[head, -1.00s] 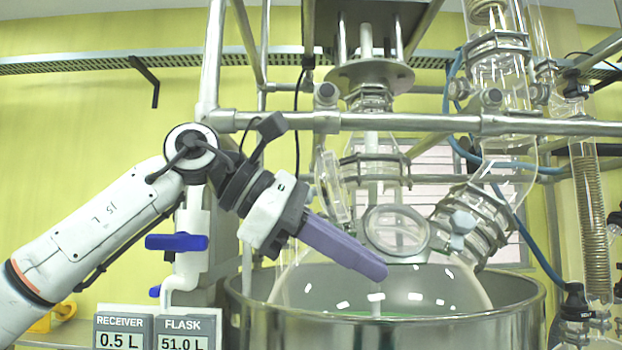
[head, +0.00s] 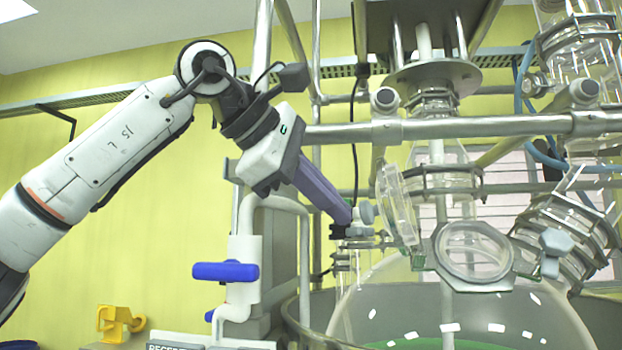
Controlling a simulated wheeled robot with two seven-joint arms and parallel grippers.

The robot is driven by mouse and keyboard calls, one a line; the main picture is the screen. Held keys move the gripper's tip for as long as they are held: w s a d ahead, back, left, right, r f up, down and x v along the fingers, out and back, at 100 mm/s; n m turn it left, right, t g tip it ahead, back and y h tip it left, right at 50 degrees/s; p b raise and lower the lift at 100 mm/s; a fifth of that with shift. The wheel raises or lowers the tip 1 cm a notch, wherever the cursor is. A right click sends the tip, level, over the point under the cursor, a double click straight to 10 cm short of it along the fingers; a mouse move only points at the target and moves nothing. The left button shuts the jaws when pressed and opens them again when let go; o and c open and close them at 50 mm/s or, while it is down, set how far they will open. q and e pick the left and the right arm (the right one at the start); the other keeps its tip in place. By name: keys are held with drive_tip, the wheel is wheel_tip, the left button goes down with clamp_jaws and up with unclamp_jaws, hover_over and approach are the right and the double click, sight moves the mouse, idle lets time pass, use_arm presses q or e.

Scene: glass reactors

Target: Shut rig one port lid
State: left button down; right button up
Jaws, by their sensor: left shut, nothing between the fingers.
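The round glass port lid (head: 397,205) stands open, tilted nearly upright, at the left of the port on the glass vessel (head: 455,305). The port (head: 473,256) is a round metal-rimmed opening facing me, with a grey knob (head: 554,250) at its right. My left gripper (head: 343,214) is shut and empty, its purple fingers pointing down and right. Its tip is just left of the lid in the picture, by a grey knob-like part (head: 365,213); I cannot tell whether they touch. My right gripper is out of view.
A horizontal metal rail (head: 440,129) crosses above the lid and port. The metal bath rim (head: 310,325) surrounds the vessel. A yellow object (head: 120,322) sits low at the left.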

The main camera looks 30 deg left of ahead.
sight(402, 210)
use_arm(q)
drive_tip(key=shift+w+d+r+p, duration=0.1)
drive_tip(key=shift+w+d+p, duration=0.15)
drive_tip(key=shift+d, duration=0.85)
drive_tip(key=shift+w+d+r+p, duration=0.1)
drive_tip(key=shift+w+d+p, duration=0.1)
drive_tip(key=shift+d, duration=0.85)
